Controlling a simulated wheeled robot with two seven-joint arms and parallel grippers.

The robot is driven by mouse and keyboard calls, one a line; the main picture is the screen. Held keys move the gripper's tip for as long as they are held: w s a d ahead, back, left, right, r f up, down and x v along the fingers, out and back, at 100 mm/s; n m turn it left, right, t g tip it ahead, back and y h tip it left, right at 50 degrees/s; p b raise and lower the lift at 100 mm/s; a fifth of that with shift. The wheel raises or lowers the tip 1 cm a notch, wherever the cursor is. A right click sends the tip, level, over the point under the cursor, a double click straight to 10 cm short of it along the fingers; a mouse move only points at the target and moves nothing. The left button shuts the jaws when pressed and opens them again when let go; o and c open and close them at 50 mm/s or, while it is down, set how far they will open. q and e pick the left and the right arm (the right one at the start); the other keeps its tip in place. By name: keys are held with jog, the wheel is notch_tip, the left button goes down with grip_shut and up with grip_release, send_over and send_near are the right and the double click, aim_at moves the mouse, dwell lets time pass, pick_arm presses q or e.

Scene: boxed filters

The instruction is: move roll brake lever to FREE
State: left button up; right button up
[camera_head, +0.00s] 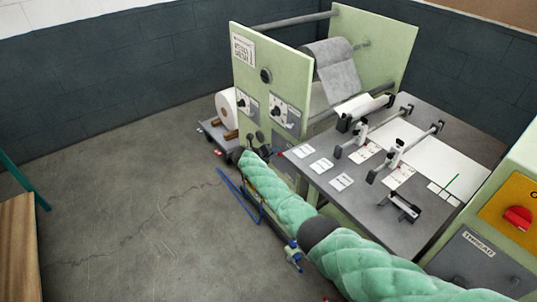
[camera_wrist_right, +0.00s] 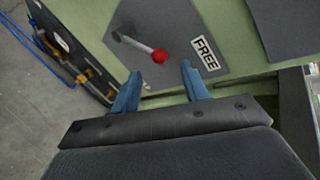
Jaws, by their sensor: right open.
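The roll brake lever (camera_wrist_right: 138,43) is a thin metal rod with a red ball knob (camera_wrist_right: 159,55), on a dark grey plate (camera_wrist_right: 180,25) of the green machine side. A white FREE label (camera_wrist_right: 206,53) sits to the right of the knob in the right wrist view. My right gripper (camera_wrist_right: 160,69) is open, with its two blue fingertips on either side of and just short of the knob. Nothing is between the fingers. In the head view my right arm reaches to the machine's lower left, and I cannot make out the lever there. My left gripper is not in view.
The green machine (camera_head: 270,70) carries a grey roll (camera_head: 335,65) and control knobs on its front panel. A white roll (camera_head: 228,106) rests on a low cart beside it. A dark worktable (camera_head: 345,208) with clamps lies to the right.

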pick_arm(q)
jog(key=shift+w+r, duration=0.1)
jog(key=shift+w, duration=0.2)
pick_arm(e)
jog(key=shift+v, duration=1.05)
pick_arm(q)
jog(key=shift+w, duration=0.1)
